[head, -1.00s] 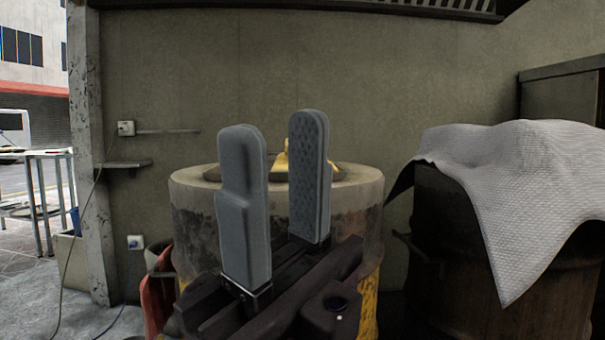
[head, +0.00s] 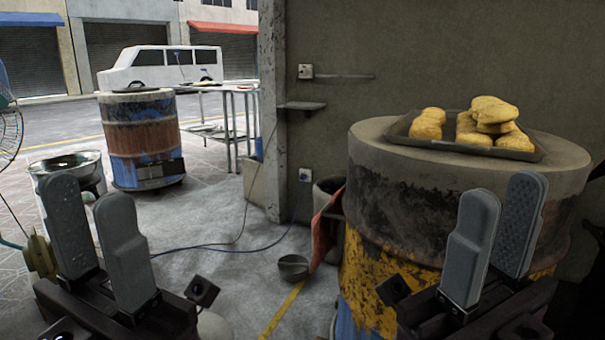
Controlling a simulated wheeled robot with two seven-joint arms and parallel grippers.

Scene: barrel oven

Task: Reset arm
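My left gripper (head: 97,228) is at the lower left of the head view, its two grey fingers pointing up and apart, with nothing between them. My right gripper (head: 496,238) is at the lower right, in front of the yellow and grey barrel oven (head: 400,205). Its two grey fingers stand apart with a gap, and I see nothing held. A dark tray (head: 425,143) with several golden bread pieces (head: 485,122) lies on top of the barrel oven, behind and above the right gripper.
A rusty blue barrel (head: 140,135) stands outside at the left, beside a metal bucket (head: 72,172) and a fan (head: 10,140). A white table (head: 228,95) is behind. A small bowl (head: 293,267) lies on the floor. The middle floor is open.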

